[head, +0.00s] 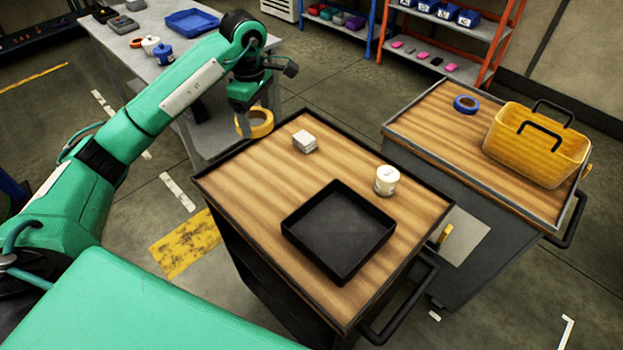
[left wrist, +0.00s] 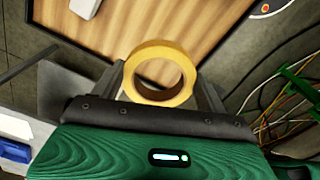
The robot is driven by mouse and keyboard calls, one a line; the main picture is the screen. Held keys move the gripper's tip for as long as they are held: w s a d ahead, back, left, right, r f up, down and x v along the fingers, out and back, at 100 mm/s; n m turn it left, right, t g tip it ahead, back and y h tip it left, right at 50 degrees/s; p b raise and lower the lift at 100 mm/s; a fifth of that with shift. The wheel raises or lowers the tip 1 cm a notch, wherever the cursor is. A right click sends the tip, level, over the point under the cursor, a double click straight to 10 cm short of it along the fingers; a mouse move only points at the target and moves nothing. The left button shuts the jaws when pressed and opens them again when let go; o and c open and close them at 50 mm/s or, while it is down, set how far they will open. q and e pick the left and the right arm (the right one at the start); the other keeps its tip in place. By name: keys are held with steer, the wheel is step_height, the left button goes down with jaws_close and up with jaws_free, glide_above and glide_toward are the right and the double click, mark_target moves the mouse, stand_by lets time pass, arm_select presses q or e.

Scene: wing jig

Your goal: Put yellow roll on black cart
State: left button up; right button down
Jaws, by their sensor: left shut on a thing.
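The yellow roll (head: 262,122) is held by my left gripper (head: 248,120), beyond the far left corner of the black cart (head: 330,300). In the left wrist view the yellow roll (left wrist: 159,72) sits between the two fingers of the left gripper (left wrist: 165,85), with its hole facing the camera. The black cart has a wooden top, which also shows behind the roll in the left wrist view (left wrist: 190,25). On it are a black tray (head: 338,232), a white cup-like can (head: 387,180) and a small white box (head: 305,141). My right gripper is not in view.
A second cart (head: 420,120) on the right holds a blue roll (head: 466,104) and a yellow basket (head: 540,145). A grey table (head: 115,45) stands behind my left arm with a blue tray (head: 192,22) on it. The black cart's far edge and left side are bare.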

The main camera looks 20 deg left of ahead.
arm_select(q)
steer(key=p, duration=0.1)
glide_above(267, 182)
step_height(267, 182, down, 4)
step_height(267, 182, down, 11)
steer(key=p, duration=0.2)
steer(key=shift+a+f+p, duration=0.1)
steer(key=shift+f+p, duration=0.05)
steer(key=shift+p, duration=0.25)
step_height(267, 182, down, 4)
steer(key=shift+r+p, duration=0.1)
steer(key=shift+p, duration=0.55)
steer(key=shift+f, duration=0.4)
steer(key=o, duration=1)
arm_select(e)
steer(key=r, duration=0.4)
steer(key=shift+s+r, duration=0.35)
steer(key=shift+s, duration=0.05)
arm_select(q)
steer(key=shift+r, duration=0.15)
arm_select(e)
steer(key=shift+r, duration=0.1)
arm_select(q)
steer(key=shift+r, duration=0.2)
step_height(267, 182, up, 12)
steer(key=b, duration=0.4)
steer(key=shift+f, duration=0.15)
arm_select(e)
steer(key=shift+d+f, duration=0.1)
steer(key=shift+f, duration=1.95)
